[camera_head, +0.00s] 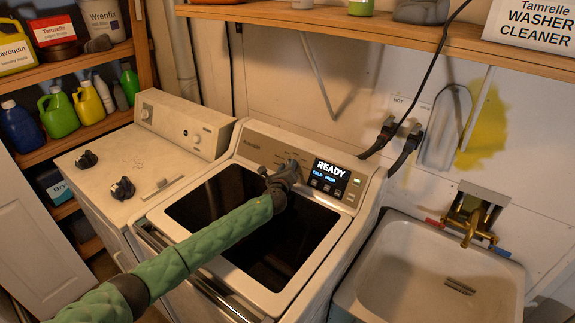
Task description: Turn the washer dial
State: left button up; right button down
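The washer (325,262) is a white top-loader with a dark lid window. Its rear control panel (262,147) carries a lit display (328,174) reading "READY", with smaller text including "COLD" below. My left arm, in a green quilted sleeve, reaches from the lower left across the lid. My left gripper (287,171) is at the panel, just left of the display. It covers the part of the panel where a dial may sit, so I cannot make out the dial or whether the fingers touch it. The finger gap is too small and dark to judge. My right gripper is not in view.
A second white machine (140,165) stands left, with two black knobs (122,189) on top. A utility sink (420,275) with a brass faucet (474,220) is at right. A wooden shelf (400,32) runs above the washer. Bottles fill shelves at left. Black cords (405,150) hang behind.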

pick_arm(q)
jog(key=shift+w, duration=0.15)
grip_shut()
jog(key=shift+d+n+y+p, duration=0.15)
jog(key=shift+n+y+p, duration=0.45)
jog(key=shift+n, duration=0.3)
jog(key=shift+n+g+y, duration=0.4)
jog(key=shift+n+y, duration=0.1)
jog(key=shift+n, duration=0.4)
jog(key=n+g+y, duration=0.1)
jog(key=n, duration=0.2)
jog(key=shift+y+p, duration=0.3)
jog(key=shift+y, duration=0.1)
jog(key=shift+n+g+y, duration=0.4)
jog(key=shift+n+g, duration=0.2)
jog(key=shift+n, duration=0.5)
